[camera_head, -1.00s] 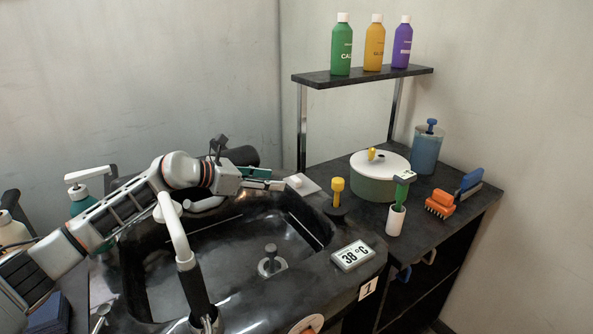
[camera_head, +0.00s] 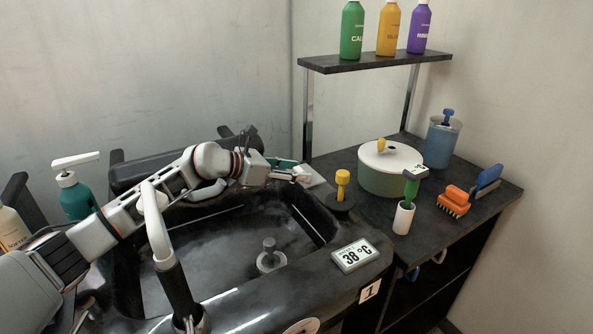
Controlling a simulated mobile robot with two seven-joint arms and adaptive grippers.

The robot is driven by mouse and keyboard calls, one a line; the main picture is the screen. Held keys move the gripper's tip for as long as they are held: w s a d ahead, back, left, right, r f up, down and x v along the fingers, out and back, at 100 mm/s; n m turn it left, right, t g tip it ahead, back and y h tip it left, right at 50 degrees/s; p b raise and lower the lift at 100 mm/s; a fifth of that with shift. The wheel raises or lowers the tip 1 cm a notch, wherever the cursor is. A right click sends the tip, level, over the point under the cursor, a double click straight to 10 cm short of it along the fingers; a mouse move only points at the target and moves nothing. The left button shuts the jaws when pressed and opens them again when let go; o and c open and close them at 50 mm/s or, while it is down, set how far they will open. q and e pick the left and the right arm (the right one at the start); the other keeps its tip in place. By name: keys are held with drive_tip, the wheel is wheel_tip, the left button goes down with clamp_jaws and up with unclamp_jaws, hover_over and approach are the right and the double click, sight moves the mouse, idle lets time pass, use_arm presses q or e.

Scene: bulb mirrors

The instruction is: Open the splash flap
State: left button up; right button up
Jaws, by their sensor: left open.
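My left gripper (camera_head: 299,173) is over the back right rim of the black basin (camera_head: 215,255), its fingers pointing right. It is open, with nothing seen held between the fingers. A flat pale grey plate (camera_head: 314,180) lies at the fingertips, partly hidden by them. It may be the splash flap, but I cannot tell for sure, nor whether the fingers touch it. My right gripper is out of view.
A yellow-knobbed plug (camera_head: 342,187) stands just right of the plate. A lidded round pot (camera_head: 391,168), a white cup with a green tool (camera_head: 403,217) and an orange brush (camera_head: 453,200) stand on the counter. A white faucet (camera_head: 157,228) rises in front of my left arm.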

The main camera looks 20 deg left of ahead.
sight(301, 168)
use_arm(q)
clamp_jaws()
drive_tip(key=shift+r+p, duration=0.45)
drive_tip(key=shift+p, duration=0.15)
drive_tip(key=r+g+y+p, duration=0.1)
drive_tip(key=p, duration=0.3)
drive_tip(key=w+d+r+g+y+p, duration=0.1)
drive_tip(key=g+y+p, duration=0.1)
drive_tip(key=p, duration=0.2)
drive_tip(key=shift+w+d+r+p, duration=0.15)
drive_tip(key=shift+d+r+p, duration=0.05)
drive_tip(key=shift+r+p, duration=0.1)
drive_tip(key=shift+w+d+g+y, duration=0.1)
drive_tip(key=shift+g+y, duration=0.3)
drive_tip(key=shift+w+d+r+g+y+p, duration=0.15)
drive_tip(key=shift+g+y+p, duration=0.15)
drive_tip(key=shift+p, duration=0.2)
drive_tip(key=shift+w+d, duration=0.1)
